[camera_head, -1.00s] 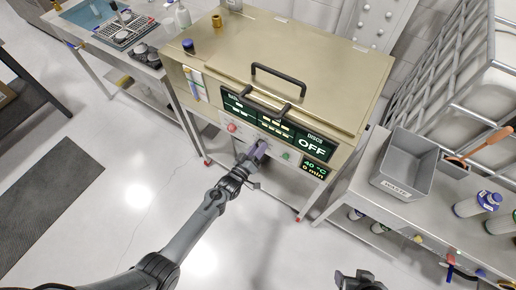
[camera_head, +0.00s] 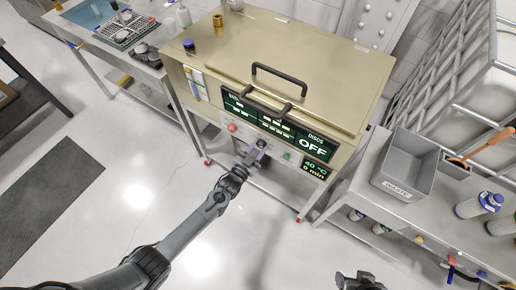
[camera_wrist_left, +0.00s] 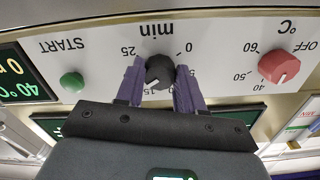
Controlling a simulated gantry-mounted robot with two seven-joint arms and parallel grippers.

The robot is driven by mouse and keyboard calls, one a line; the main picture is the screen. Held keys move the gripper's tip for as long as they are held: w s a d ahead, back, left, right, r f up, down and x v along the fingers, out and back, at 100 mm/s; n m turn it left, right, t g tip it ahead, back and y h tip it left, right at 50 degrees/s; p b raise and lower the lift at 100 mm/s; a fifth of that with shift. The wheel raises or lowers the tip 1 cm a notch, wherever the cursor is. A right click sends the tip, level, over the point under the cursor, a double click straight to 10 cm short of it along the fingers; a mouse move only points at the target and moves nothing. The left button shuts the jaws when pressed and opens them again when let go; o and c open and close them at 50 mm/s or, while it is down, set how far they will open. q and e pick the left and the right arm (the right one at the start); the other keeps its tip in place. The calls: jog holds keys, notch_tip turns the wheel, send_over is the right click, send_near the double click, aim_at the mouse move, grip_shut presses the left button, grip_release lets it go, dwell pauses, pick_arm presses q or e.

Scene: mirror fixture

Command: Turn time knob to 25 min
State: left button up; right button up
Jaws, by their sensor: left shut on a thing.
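The black time knob (camera_wrist_left: 159,71) sits in the left wrist view, upside down, below the word "min" on the white panel. Its dial shows 0 on the right and 25 on the left. A pale pointer mark shows on the knob's lower side. My left gripper (camera_wrist_left: 158,82) has its purple fingers on either side of the knob and is shut on it. In the head view this gripper (camera_head: 259,146) is at the machine's front panel and hides the knob. The time display (camera_head: 315,171) reads 40 °C and 0 min. My right gripper (camera_head: 358,281) is at the bottom edge, far from the panel.
A red temperature knob (camera_wrist_left: 280,66) and a green START button (camera_wrist_left: 72,82) flank the time knob. The machine's handle (camera_head: 280,75) is above the panel. A grey waste bin (camera_head: 405,165) stands on the right bench. Open floor lies in front.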

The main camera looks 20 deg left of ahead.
pick_arm(q)
jog(key=m, duration=0.3)
jog(key=shift+m, duration=0.4)
jog(key=m, duration=0.3)
jog(key=shift+a+m, duration=0.1)
jog(key=shift+m, duration=0.2)
jog(key=m, duration=0.3)
jog(key=shift+r+m, duration=0.1)
jog(key=shift+m, duration=1.4)
jog(key=o, duration=1)
jog(key=shift+o, duration=0.2)
